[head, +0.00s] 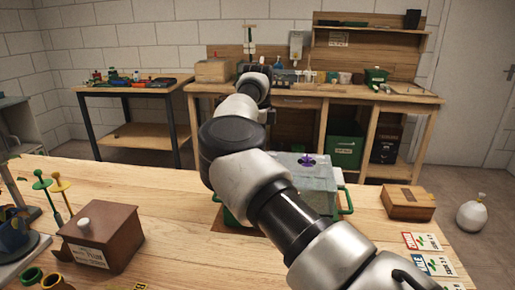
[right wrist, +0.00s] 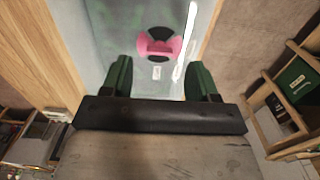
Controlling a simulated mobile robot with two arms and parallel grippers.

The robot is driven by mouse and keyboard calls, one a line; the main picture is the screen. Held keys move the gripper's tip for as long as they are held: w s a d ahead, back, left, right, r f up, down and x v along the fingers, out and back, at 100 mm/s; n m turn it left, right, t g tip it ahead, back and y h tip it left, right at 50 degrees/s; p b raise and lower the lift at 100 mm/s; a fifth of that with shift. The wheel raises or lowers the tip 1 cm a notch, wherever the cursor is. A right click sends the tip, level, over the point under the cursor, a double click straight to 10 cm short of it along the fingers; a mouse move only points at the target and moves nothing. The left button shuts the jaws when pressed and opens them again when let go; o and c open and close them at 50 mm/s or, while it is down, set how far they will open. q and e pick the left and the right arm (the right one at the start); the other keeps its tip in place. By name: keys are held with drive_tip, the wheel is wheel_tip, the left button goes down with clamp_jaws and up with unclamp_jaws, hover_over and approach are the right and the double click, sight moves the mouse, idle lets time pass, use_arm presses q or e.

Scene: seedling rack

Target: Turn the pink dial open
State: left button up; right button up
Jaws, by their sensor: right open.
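A pink dial (right wrist: 158,47) on a dark round base shows in the right wrist view, set in a pale grey-green panel (right wrist: 105,28) with a small white label below it. My right gripper (right wrist: 161,72) is open, with its two dark green fingers apart and nothing between them. The dial appears beyond the fingertips, roughly centred between them. A grey-topped box (head: 318,182) with green handles stands partly behind the arm, with a purple knob (head: 306,160) on top. My left gripper is out of view.
On the front wooden bench stand a brown box with a white knob (head: 98,236), a wooden box (head: 408,203) and seed packets (head: 431,264). A white sack (head: 471,214) sits on the floor at right. A workbench (head: 300,98) and a side table (head: 135,88) stand behind.

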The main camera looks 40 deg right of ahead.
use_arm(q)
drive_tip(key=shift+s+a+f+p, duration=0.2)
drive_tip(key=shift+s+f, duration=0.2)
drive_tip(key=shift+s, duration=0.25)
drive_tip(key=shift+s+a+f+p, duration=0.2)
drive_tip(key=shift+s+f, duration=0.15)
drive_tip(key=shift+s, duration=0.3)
use_arm(e)
wheel_tip(320, 180, up, 7)
drive_tip(key=shift+r, duration=0.2)
